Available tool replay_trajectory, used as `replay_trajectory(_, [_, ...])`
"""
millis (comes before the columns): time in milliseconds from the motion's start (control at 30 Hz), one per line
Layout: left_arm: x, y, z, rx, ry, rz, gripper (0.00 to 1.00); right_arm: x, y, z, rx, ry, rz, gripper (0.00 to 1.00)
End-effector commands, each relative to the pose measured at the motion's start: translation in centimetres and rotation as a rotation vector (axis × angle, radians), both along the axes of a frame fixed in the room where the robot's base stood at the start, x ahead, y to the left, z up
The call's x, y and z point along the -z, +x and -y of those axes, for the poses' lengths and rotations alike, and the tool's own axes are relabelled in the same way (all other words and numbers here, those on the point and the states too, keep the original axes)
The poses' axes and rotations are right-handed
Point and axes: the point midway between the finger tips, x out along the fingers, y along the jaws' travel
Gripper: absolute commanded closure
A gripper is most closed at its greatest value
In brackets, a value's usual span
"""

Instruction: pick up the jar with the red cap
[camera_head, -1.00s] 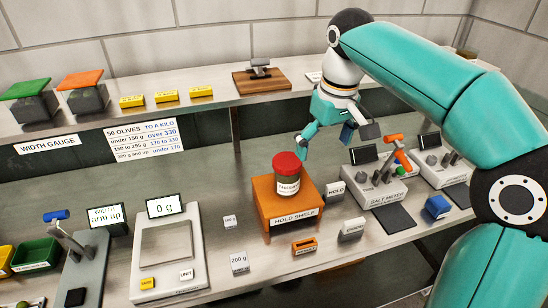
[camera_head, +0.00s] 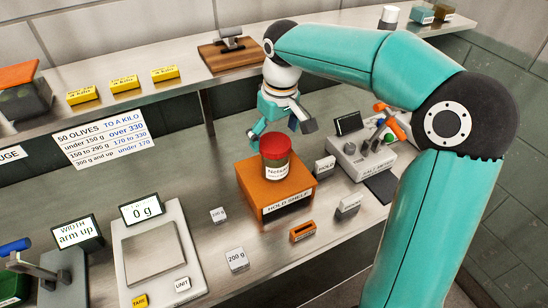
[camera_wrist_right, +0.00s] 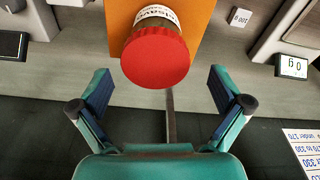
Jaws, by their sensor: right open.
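The jar with the red cap (camera_head: 275,157) stands upright on the orange hold shelf (camera_head: 289,207) in the head view. Its label faces front. In the right wrist view the jar's red cap (camera_wrist_right: 155,57) is seen from above, just ahead of the fingers. My right gripper (camera_head: 283,131) is open and empty, behind and slightly above the jar in the head view. In the right wrist view its two fingers (camera_wrist_right: 163,98) are spread wide, with the cap between their lines but beyond the tips. My left gripper is not seen.
A scale (camera_head: 154,257) reading 0 g stands left of the shelf. A 200 g block (camera_head: 236,259), a smaller weight (camera_head: 218,214) and an orange slotted block (camera_head: 303,232) lie in front. A salt meter (camera_head: 360,157) stands to the right. The raised back ledge holds yellow boxes (camera_head: 124,85).

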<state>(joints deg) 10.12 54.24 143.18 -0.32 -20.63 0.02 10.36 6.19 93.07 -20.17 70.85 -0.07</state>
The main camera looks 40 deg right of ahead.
Motion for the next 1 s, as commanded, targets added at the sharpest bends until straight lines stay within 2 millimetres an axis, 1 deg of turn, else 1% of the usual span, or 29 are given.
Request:
replay_trajectory(33, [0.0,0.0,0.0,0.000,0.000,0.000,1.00,0.7,0.0,0.0,0.001,0.000,-0.002,0.00])
replay_trajectory(100, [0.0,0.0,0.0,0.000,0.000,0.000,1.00,1.4,0.1,0.1,0.001,0.000,-0.003,0.00])
replay_trajectory(267, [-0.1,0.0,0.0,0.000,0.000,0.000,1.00,2.1,0.3,0.1,0.001,0.000,-0.002,0.00])
replay_trajectory(367, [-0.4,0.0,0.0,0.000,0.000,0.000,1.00,3.0,0.4,0.3,0.001,0.001,-0.004,0.00])
replay_trajectory(500, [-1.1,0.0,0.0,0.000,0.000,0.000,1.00,4.9,0.8,0.7,0.000,0.001,-0.005,0.00])
replay_trajectory(600, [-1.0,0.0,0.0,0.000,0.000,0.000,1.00,6.3,1.0,0.6,0.000,0.000,-0.004,0.00])
replay_trajectory(700, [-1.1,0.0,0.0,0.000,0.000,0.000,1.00,6.9,1.1,0.6,0.000,0.000,0.000,0.00])
replay_trajectory(900, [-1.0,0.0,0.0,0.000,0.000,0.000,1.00,7.0,1.1,0.6,-0.001,0.000,0.000,0.00])
replay_trajectory(933, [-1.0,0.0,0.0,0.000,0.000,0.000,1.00,7.0,1.1,0.6,-0.001,0.000,0.001,0.02])
replay_trajectory(1000, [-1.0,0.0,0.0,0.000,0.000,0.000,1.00,7.0,1.1,0.6,-0.001,0.000,0.000,0.13])
